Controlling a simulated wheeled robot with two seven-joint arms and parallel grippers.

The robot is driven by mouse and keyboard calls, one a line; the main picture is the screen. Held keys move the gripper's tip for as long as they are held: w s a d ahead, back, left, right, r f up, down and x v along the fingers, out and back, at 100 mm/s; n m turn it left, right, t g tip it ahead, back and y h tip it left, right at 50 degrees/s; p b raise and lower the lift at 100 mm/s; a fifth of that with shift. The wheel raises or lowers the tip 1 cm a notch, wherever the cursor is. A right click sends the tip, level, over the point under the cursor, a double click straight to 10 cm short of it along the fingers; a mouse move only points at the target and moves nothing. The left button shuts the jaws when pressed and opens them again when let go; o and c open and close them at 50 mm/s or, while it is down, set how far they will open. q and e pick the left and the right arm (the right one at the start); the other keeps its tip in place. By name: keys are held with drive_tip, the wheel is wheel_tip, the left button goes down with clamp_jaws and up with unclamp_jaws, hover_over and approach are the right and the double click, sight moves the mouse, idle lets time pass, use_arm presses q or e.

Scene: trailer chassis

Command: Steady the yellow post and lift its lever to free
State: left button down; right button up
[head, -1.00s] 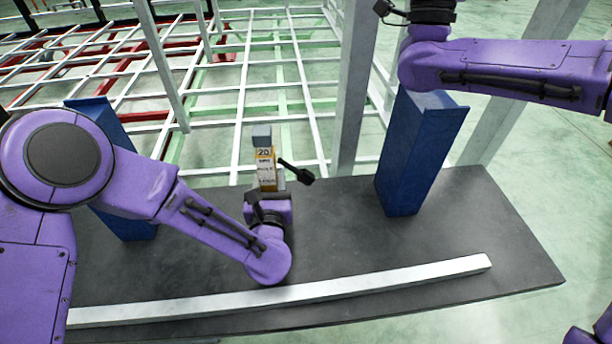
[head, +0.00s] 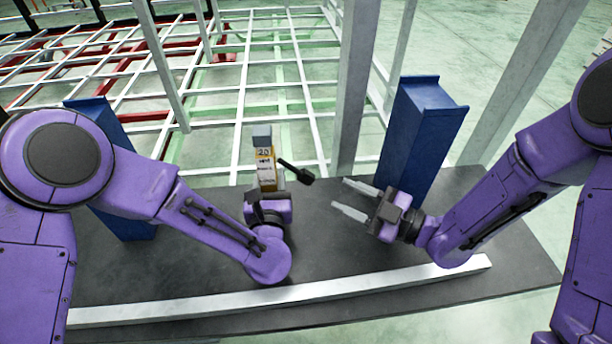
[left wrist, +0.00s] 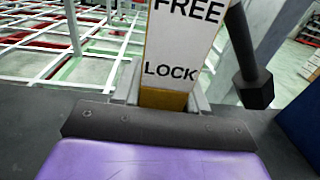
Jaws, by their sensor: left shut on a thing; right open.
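The yellow post (head: 266,170) stands upright near the back edge of the dark table, with a white label on its face and a grey top. In the left wrist view its label (left wrist: 180,45) reads FREE above LOCK. Its black lever (head: 296,172) sticks out to the right and slopes down to a thick knob; the knob also shows in the left wrist view (left wrist: 254,88). My left gripper (head: 265,192) is shut on the post's lower part, its fingers mostly hidden. My right gripper (head: 347,198) is open and empty, to the right of the lever and apart from it, fingers pointing left.
Blue uprights stand on the table at the left (head: 125,185) and right (head: 420,140), the right one just behind my right gripper. A long pale bar (head: 330,290) lies along the table's front. A white and red frame (head: 230,80) fills the floor behind.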

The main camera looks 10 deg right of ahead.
sight(313, 181)
drive_tip(key=shift+m+h, duration=0.3)
drive_tip(key=x, duration=1.1)
drive_tip(key=shift+w+d+f, duration=0.2)
drive_tip(key=shift+w+f, duration=0.15)
drive_tip(key=shift+f, duration=0.05)
clamp_jaws()
